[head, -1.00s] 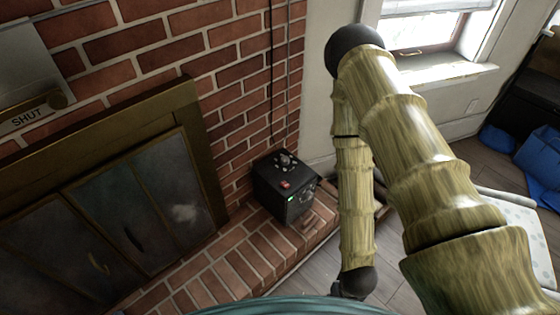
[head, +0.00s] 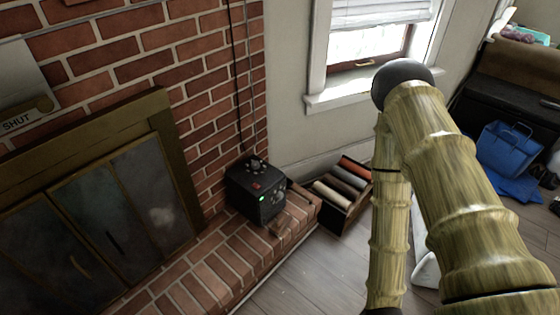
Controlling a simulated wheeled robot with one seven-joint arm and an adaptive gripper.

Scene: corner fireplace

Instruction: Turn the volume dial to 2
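A small black box-shaped device (head: 243,200) stands on the brick hearth ledge, against the brick wall, in the head view. Its top carries a dark dial-like knob (head: 254,163) and a red switch. A green light shows on its front, beside small knobs. Which knob is the volume dial, and its setting, are too small to read. My bamboo-textured arm fills the right side of the view, apart from the device. My gripper is not visible; the arm's lower end runs out at the bottom edge.
The brick hearth (head: 222,252) runs along the fireplace doors (head: 92,225) at left. A crate of rolled items (head: 343,195) stands on the floor right of the hearth. A blue bin (head: 507,148) is at far right. Wooden floor (head: 315,270) is open in front of the hearth.

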